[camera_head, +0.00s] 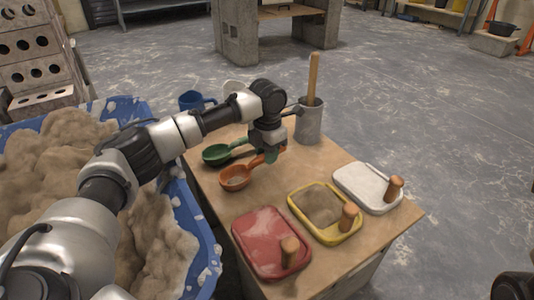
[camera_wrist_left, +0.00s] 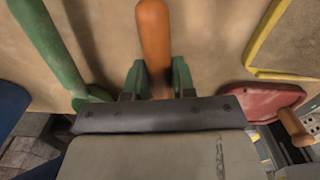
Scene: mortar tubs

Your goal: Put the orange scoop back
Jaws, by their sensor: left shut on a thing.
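The orange scoop (camera_head: 235,178) is at the left side of the wooden table top (camera_head: 315,165), bowl toward the left. My left gripper (camera_head: 268,156) is over its handle end, pointing down. In the left wrist view the orange handle (camera_wrist_left: 154,35) runs between the green fingertips of my left gripper (camera_wrist_left: 158,80), which is shut on it. I cannot tell whether the scoop touches the table or is slightly above it. The green scoop (camera_head: 217,154) lies just behind it; its handle also shows in the left wrist view (camera_wrist_left: 50,45). My right gripper is not in view.
A grey pot (camera_head: 310,125) holding a wooden stick stands behind. A blue trough (camera_head: 208,240) of sand is at left.

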